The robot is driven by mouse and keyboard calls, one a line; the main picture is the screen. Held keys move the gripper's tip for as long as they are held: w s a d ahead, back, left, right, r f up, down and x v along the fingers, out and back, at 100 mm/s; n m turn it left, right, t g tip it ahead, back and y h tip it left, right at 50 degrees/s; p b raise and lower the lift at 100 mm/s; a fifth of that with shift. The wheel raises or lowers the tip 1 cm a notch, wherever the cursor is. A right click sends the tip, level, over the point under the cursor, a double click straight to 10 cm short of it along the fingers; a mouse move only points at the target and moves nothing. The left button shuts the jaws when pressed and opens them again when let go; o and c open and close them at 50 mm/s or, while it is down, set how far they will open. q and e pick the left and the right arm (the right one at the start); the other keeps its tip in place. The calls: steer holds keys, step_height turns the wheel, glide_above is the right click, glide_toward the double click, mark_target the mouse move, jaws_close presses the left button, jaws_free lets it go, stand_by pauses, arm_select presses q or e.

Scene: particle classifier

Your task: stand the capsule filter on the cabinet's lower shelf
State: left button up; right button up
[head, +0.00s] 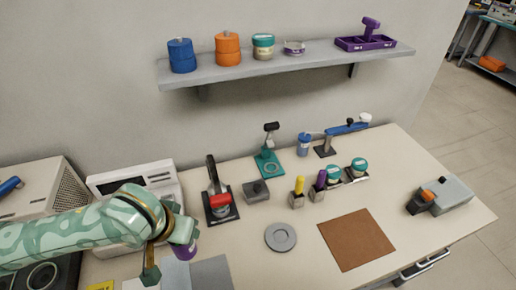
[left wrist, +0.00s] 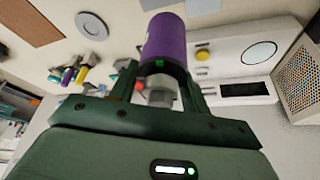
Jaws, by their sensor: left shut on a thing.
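My left gripper (head: 168,254) reaches in from the left over the table's front left part. It is shut on a purple cylinder with a pale grey neck, which I take to be the capsule filter (head: 184,250). In the left wrist view the filter (left wrist: 164,42) sticks out beyond the fingers (left wrist: 160,85), its grey neck between them. In the head view the arm and gripper hide most of it. I cannot make out the cabinet or its lower shelf in either view. My right gripper does not show.
A white instrument (head: 135,182) stands behind my left gripper, with a vented box (head: 45,190) left of it. A red-handled clamp stand (head: 220,203) and a grey disc (head: 280,237) are to the right. A wall shelf (head: 290,64) overhangs the back. The brown mat (head: 356,240) is bare.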

arm_select(q)
steer(key=w+a+r+n+b, duration=0.2)
steer(key=w+a+r+b, duration=0.15)
steer(key=w+r, duration=0.3)
steer(key=s, duration=0.1)
steer(key=r, duration=0.1)
steer(key=s+r, duration=0.1)
steer(key=shift+s+a+y, duration=0.25)
steer(key=shift+s+y, duration=0.1)
steer(key=shift+y, duration=0.05)
steer(key=shift+f+p, duration=0.15)
steer(key=shift+p, duration=0.15)
